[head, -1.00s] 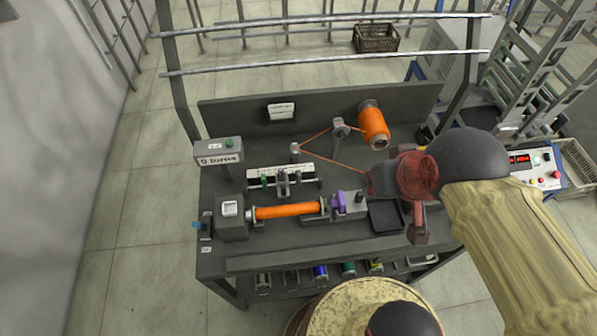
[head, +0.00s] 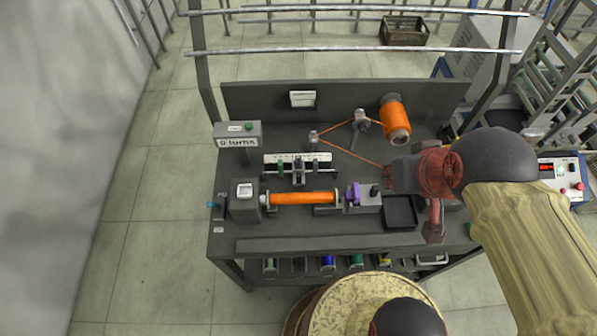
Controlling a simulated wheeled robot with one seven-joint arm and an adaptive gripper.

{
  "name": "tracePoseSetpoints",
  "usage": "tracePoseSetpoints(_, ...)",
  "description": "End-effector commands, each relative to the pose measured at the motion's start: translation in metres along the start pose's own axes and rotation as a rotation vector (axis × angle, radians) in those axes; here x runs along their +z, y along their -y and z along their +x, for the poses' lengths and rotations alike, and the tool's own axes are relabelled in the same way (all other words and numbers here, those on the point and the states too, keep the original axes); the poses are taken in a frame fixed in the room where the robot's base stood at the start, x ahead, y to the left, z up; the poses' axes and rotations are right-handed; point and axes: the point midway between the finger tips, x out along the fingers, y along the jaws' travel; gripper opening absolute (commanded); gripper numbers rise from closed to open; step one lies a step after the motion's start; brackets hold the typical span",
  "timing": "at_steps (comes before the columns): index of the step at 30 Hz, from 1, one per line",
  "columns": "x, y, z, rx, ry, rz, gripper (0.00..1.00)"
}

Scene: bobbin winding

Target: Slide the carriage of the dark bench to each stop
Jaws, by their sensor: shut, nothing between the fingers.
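The dark bench (head: 235,102) stands ahead of me. Its small dark carriage (head: 299,172) sits near the middle of a short rail, in front of a white scale strip (head: 270,158). A green stop (head: 281,170) is to the left of the carriage and a dark stop (head: 314,165) to its right. My gripper (head: 388,176) is shut and empty, to the right of the rail and apart from the carriage. It points left over the right part of the bench, and its fingertips are hard to make out.
An orange bobbin (head: 302,198) lies in a winder in front of the rail, with a purple part (head: 353,194) at its right. Orange thread runs from a spool (head: 395,121) over guides to my gripper's edge, where it goes out of sight. A counter box (head: 238,129) stands left.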

Motion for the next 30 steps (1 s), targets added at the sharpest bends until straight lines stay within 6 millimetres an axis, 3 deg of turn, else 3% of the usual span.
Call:
tracePoseSetpoints(13, 0.000, 0.000, 0.000, 0.000, 0.000, 0.000, 0.00)
tracePoseSetpoints(19, -0.001, 0.000, 0.002, 0.000, 0.022, 0.000, 0.10)
tracePoseSetpoints(30, 0.002, 0.000, 0.060, 0.000, 0.281, 0.000, 0.31)
